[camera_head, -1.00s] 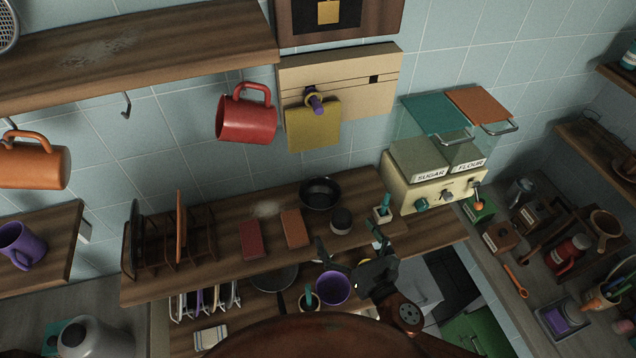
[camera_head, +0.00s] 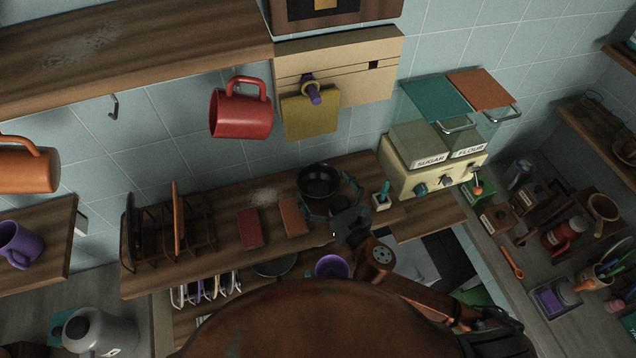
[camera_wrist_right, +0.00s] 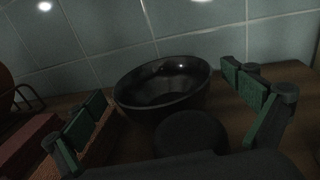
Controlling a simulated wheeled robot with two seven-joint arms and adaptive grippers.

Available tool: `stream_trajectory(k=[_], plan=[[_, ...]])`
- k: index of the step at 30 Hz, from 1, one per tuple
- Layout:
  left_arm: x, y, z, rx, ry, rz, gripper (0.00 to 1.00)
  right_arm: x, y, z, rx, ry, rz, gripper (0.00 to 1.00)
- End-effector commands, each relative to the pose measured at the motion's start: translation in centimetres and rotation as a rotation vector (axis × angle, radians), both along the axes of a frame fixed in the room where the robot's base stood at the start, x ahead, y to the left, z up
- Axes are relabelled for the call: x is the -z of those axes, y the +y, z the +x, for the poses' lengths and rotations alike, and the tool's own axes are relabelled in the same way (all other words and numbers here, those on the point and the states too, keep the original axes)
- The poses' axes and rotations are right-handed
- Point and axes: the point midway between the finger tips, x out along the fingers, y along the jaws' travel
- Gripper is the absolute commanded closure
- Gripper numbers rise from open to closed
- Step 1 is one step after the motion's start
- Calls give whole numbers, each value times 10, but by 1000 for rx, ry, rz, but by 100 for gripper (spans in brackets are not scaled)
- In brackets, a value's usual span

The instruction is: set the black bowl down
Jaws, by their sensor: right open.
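The black bowl (camera_head: 319,181) rests on the wooden shelf (camera_head: 230,262), close to the tiled wall. My right gripper (camera_head: 333,205) is open, just in front of the bowl, with its fingers spread to either side. In the right wrist view the bowl (camera_wrist_right: 163,90) shows ahead and between the two green-padded fingers (camera_wrist_right: 168,104), with a gap on each side. Nothing is visibly held. My left gripper is not in view.
A red block (camera_head: 251,228) and an orange block (camera_head: 293,216) lie left of the bowl. A plate rack (camera_head: 160,235) stands at the shelf's left. A small holder with a teal handle (camera_head: 382,198) is to the right. A red mug (camera_head: 240,115) hangs above.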

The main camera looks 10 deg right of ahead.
Motion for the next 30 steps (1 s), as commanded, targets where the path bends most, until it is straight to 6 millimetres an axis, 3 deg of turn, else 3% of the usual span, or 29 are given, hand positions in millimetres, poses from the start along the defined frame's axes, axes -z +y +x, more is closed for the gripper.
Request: stream_trajectory(k=[5, 7, 18, 26, 30], plan=[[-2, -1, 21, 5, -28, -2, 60, 1, 0, 1, 0, 1, 0, 0], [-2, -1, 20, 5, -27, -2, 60, 1, 0, 1, 0, 1, 0, 1], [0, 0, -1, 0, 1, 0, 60, 1, 0, 1, 0, 1, 0, 26], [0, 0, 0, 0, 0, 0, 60, 0, 0, 1, 0, -1, 0, 44], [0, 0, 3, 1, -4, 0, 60, 0, 0, 1, 0, -1, 0, 45]])
